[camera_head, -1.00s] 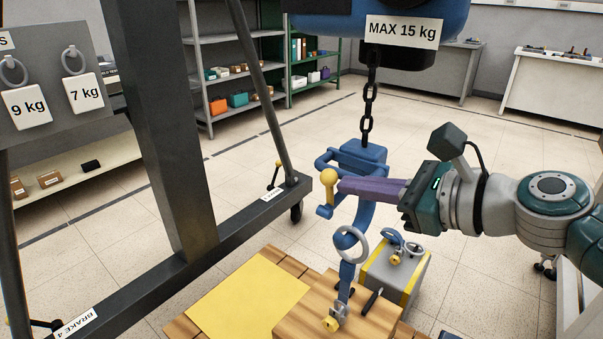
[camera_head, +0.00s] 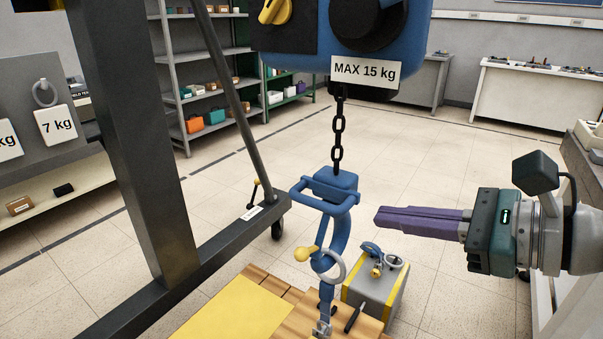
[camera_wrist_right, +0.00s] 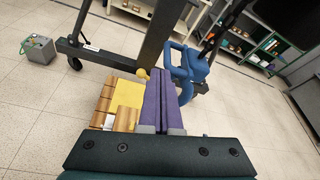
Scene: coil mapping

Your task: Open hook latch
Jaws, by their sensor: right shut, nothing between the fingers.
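The blue hook (camera_head: 336,235) hangs from a dark chain (camera_head: 338,140) under the blue hoist. Its latch has a yellow ball knob (camera_head: 303,254), now low on the left of the hook, beside a grey ring (camera_head: 335,264). A blue strap hangs down from that ring. My right gripper (camera_head: 380,217) is shut and empty, to the right of the hook with a gap in the head view. In the right wrist view the purple fingers (camera_wrist_right: 159,80) are closed together, with the hook (camera_wrist_right: 188,68) behind them and the knob (camera_wrist_right: 142,73) at their left. My left gripper is not in view.
A grey and yellow weight (camera_head: 375,295) stands behind wooden boards with a yellow panel (camera_head: 235,310). The dark crane frame (camera_head: 135,150) fills the left. A cabinet edge (camera_head: 580,180) stands at the right. Open floor lies beyond the hook.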

